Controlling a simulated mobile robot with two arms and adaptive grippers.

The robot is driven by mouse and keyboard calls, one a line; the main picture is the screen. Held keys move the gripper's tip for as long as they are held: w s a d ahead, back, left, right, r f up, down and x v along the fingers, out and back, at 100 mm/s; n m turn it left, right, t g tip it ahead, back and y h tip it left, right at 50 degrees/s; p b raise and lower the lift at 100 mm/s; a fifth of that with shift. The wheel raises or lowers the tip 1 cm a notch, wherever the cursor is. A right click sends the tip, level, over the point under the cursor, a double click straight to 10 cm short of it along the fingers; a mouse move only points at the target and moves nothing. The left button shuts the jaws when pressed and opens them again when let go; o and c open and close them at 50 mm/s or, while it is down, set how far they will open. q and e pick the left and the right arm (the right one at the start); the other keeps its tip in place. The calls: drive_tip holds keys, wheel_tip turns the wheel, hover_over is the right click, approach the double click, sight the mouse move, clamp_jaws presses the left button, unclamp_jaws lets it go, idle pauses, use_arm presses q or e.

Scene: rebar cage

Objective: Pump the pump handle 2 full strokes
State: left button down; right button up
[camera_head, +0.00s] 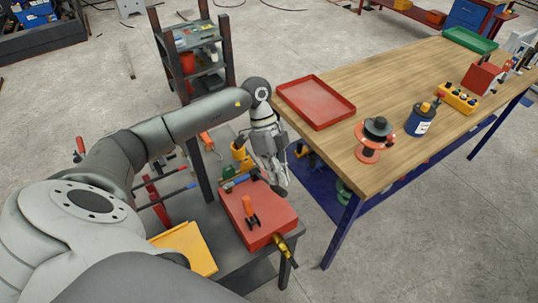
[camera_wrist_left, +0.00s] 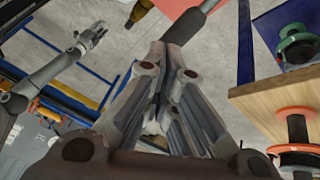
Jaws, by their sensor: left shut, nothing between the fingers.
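The pump appears to be the red box (camera_head: 268,226) on the grey cart, with a brass fitting (camera_head: 285,248) at its front. A dark grey bar (camera_wrist_left: 187,24), which looks like the pump handle, lies just past my left fingertips in the left wrist view. My left gripper (camera_head: 279,189) points down over the back right of the red box in the head view. It is shut and empty, close to the bar; I cannot tell whether they touch. My right gripper (camera_wrist_left: 95,36) shows far off in the left wrist view, its jaw state unclear.
A yellow tray (camera_head: 188,247) lies on the cart. The wooden workbench (camera_head: 360,172) stands close to the right, with a red tray (camera_head: 315,102) and a spool (camera_head: 372,140). A dark shelf rack (camera_head: 195,55) stands behind.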

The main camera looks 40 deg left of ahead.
sight(282, 189)
use_arm(q)
drive_tip(key=shift+f, duration=0.1)
drive_tip(key=shift+s+d+f, duration=0.1)
drive_tip(key=shift+d+f, duration=0.2)
drive_tip(key=shift+f, duration=0.25)
drive_tip(key=shift+s+d+f, duration=0.15)
drive_tip(key=shift+d+f, duration=0.15)
drive_tip(key=shift+f, duration=0.45)
drive_tip(key=shift+s+d+f, duration=0.1)
drive_tip(key=shift+d+f, duration=0.2)
drive_tip(key=shift+f, duration=0.25)
